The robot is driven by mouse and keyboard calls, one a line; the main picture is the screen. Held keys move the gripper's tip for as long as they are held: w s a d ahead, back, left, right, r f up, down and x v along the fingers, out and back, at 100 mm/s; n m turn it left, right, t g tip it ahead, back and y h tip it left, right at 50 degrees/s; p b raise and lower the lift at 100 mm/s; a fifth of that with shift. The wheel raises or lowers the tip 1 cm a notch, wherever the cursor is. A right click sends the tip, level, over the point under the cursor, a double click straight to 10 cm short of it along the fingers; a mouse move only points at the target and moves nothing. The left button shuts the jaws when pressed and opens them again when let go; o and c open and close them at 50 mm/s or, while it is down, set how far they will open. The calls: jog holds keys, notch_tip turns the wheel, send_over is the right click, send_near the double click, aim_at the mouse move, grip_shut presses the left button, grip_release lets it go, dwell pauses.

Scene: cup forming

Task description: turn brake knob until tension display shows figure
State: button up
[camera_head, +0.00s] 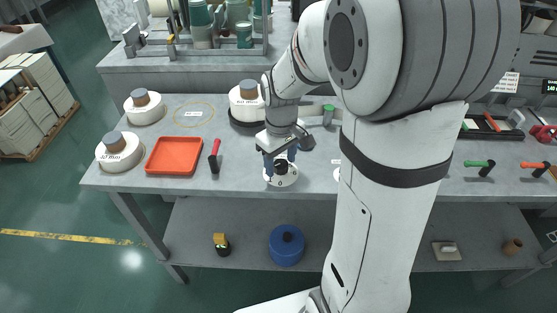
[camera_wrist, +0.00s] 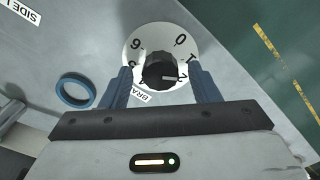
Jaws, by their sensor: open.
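The brake knob is a black knob (camera_wrist: 158,70) on a white numbered dial (camera_wrist: 137,45), with a label beginning "BRA" beside it. A light mark on the knob points toward the 2. In the head view the dial (camera_head: 283,182) sits near the table's front edge. My gripper (camera_wrist: 161,71) is open, with one blue finger on each side of the knob; I cannot tell whether they touch it. My gripper (camera_head: 280,160) also shows over the dial in the head view. A dark display with green figures (camera_head: 549,87) is cut off at the right edge; its full reading is hidden.
A blue ring (camera_wrist: 76,91) lies left of the dial in the wrist view. A red tray (camera_head: 174,156), a red-handled tool (camera_head: 214,157) and white reels (camera_head: 119,151) are on the table to the left. My arm hides the table's middle right.

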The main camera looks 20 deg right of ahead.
jog(key=shift+c, duration=0.5)
jog(key=c, duration=0.9)
jog(key=shift+m, duration=0.4)
jog(key=m, duration=0.3)
jog(key=shift+m, duration=1.8)
jog(key=o, duration=1)
